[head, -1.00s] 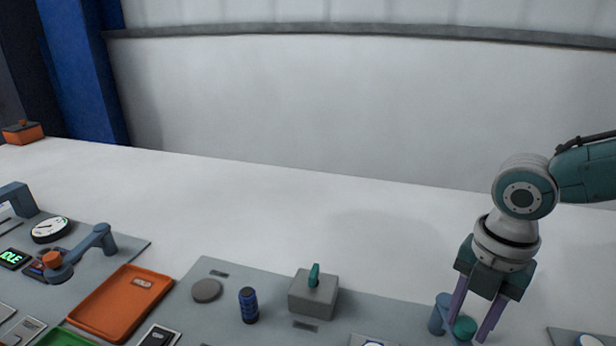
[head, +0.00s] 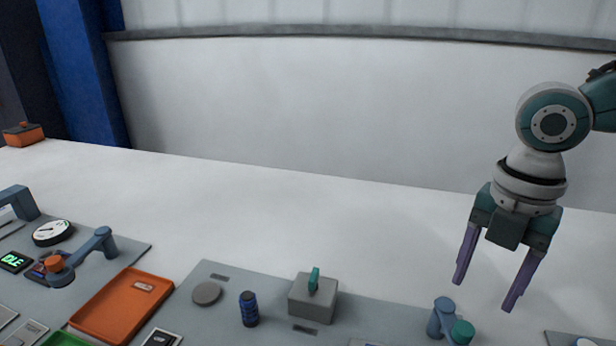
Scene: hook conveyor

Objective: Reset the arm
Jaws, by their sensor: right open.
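My right gripper (head: 485,292) is at the right of the head view, with its purple fingers pointing down and spread apart. It is open and empty. It hangs above the table, up and to the right of a blue-grey fixture (head: 441,317) with a teal knob (head: 462,331), and is clear of both. My left gripper does not show.
A grey box with a teal lever (head: 313,298), a dark blue ribbed cylinder (head: 249,308) and a grey disc (head: 207,293) stand on a grey panel. An orange tray (head: 122,304) and a dial gauge (head: 52,232) are at left.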

